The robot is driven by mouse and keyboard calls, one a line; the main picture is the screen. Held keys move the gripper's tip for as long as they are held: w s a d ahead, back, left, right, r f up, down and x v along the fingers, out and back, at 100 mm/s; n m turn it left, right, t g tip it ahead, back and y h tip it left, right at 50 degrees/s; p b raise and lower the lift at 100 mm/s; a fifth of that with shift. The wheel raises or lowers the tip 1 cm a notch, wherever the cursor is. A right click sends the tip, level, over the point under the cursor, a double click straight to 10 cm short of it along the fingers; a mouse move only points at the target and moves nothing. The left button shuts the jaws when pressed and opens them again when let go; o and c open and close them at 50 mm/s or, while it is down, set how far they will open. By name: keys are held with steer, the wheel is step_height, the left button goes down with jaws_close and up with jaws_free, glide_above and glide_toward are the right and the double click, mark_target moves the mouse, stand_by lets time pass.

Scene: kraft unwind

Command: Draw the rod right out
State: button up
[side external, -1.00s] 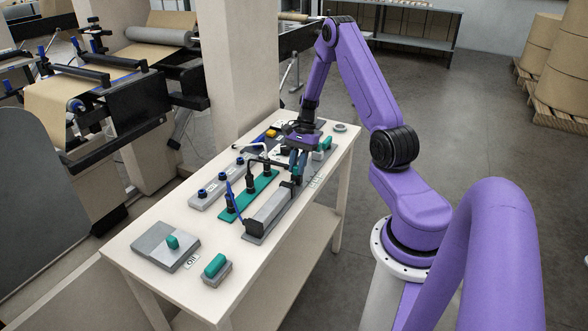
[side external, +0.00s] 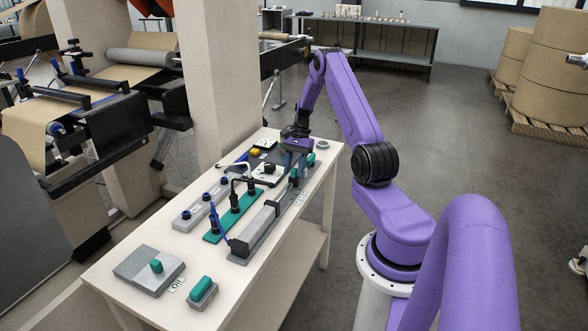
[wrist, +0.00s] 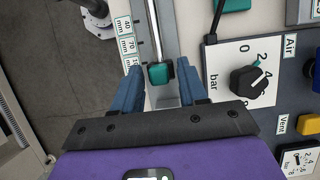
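The rod (wrist: 152,25) is a thin silver bar lying in a grey channel, with a teal end knob (wrist: 160,75). It runs up the wrist view, beside a scale of mm labels (wrist: 124,45). In the side external view its grey housing (side external: 256,229) stands along the table's right edge, and the labels show at the channel's far part. My gripper (wrist: 160,82) has its two blue fingers on either side of the knob, with a visible gap on each side. It also shows above the channel's far end in the side external view (side external: 296,164).
An air panel with a black dial (wrist: 248,82) lies close beside my right finger in the wrist view. On the table (side external: 130,297) stand a green rack with black posts (side external: 237,215), a grey block with blue-topped pegs (side external: 200,203) and a teal-handled block (side external: 203,292).

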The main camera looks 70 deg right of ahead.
stand_by(0.3)
steer(key=v, duration=1.7)
steer(key=shift+r, duration=0.15)
steer(key=shift+d, duration=0.1)
steer(key=shift+c, duration=0.3)
